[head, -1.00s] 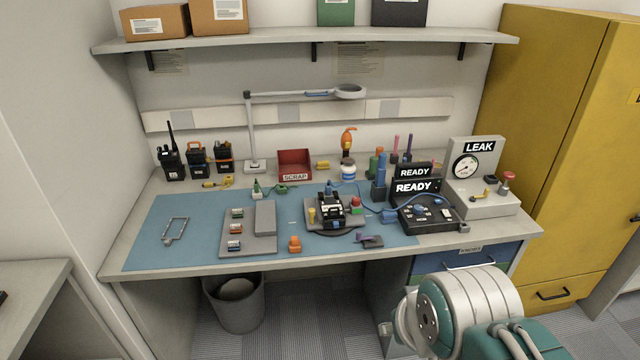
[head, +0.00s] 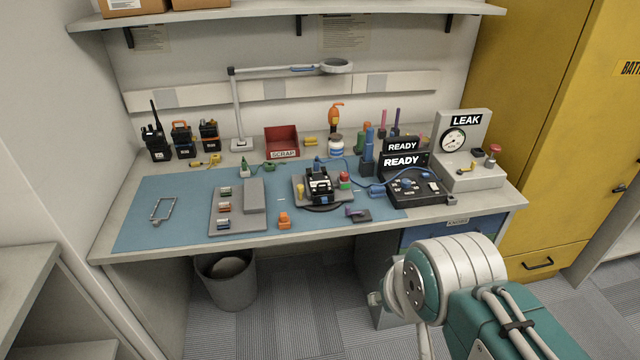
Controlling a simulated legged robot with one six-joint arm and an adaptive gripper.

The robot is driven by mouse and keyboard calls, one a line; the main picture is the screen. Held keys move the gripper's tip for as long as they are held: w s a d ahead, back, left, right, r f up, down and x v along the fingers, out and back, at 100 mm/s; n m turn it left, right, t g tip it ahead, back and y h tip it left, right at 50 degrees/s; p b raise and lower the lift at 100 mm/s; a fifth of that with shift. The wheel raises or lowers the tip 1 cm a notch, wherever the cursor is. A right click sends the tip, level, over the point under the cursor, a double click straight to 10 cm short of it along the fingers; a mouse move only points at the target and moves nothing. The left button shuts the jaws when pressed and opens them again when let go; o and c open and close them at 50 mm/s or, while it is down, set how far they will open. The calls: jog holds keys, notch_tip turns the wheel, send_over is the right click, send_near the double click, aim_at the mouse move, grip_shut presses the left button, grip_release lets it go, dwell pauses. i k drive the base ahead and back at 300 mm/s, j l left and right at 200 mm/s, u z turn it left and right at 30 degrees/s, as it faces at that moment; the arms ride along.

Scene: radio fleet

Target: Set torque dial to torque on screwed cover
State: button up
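A black control box (head: 418,187) with several small knobs stands at the right of the bench; which knob is the torque dial is too small to tell. Two black displays reading READY (head: 403,161) stand behind it. A black radio unit (head: 319,186) sits on a grey fixture (head: 303,190) in the middle of the blue mat. Whether its cover is screwed on, and any torque figure, cannot be read. A blue tool (head: 376,189) on a cord lies between the fixture and the box. My arm shows at lower right, in front of the bench; my gripper is not in view.
The blue mat (head: 185,190) bears a grey tray (head: 240,225) with small parts. A red SCRAP bin (head: 282,139), a lamp (head: 238,110) and a LEAK gauge box (head: 468,178) stand behind. A wastebasket (head: 226,278) is below. A yellow cabinet (head: 560,120) stands at right.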

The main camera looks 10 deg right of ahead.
aim_at(405, 183)
jog(key=i, duration=0.65)
jog(key=i+l, duration=0.45)
jog(key=l, duration=0.2)
jog(key=z, duration=0.05)
